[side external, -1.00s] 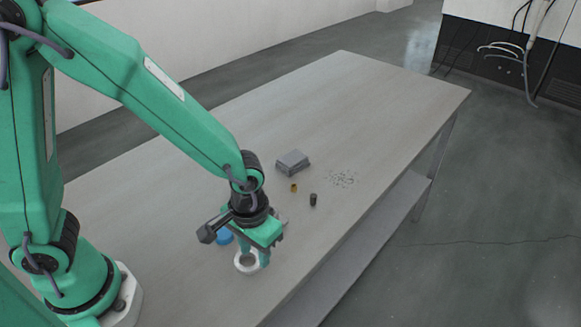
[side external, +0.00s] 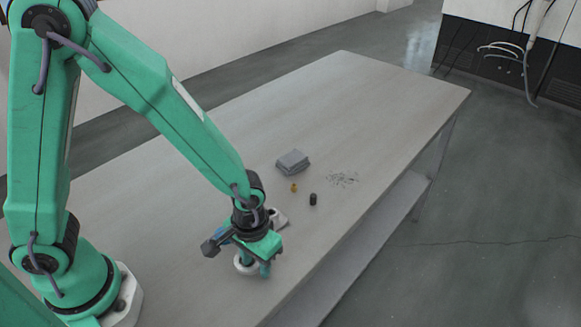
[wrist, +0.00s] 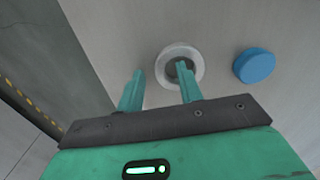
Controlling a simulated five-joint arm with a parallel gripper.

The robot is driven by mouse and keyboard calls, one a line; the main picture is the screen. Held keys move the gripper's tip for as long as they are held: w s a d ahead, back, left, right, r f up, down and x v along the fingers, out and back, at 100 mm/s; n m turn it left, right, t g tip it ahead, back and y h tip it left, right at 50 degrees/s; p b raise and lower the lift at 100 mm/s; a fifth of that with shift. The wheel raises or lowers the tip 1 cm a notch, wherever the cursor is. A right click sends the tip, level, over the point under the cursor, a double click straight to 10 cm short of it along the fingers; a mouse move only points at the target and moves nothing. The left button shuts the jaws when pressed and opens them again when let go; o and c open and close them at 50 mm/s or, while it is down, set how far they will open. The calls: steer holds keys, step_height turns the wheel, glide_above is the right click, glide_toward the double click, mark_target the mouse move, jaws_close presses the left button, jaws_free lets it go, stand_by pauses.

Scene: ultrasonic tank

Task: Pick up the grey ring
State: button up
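The pale grey ring (side external: 243,266) lies on the table below my gripper in the side view, partly hidden by it. In the wrist view the ring (wrist: 195,63) shows as a flat annulus with a dark hole. My gripper (wrist: 160,70) is open. In the wrist view the right fingertip overlaps the ring's hole, and the left fingertip is outside the ring to its left with a gap. I cannot tell whether the right finger is inside the hole or above it. In the side view my gripper (side external: 254,268) points down, low over the table.
A blue round piece (wrist: 254,65) lies right of the ring in the wrist view. A pale piece (side external: 279,217) is partly hidden behind the gripper. Farther off are a grey folded stack (side external: 292,162), a small brass piece (side external: 294,188), a dark cylinder (side external: 313,199) and scattered bits (side external: 343,179).

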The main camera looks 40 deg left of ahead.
mark_target(256, 265)
jaws_close()
steer(key=shift+r, duration=0.1)
steer(key=shift+r, duration=0.7)
step_height(256, 265, up, 3)
steer(key=shift+f, duration=0.15)
steer(key=s+d+r, duration=0.5)
steer(key=s+r, duration=0.1)
steer(key=s, duration=0.4)
steer(key=shift+s+d+r, duration=0.15)
steer(key=shift+d+r, duration=0.15)
steer(key=shift+r, duration=0.05)
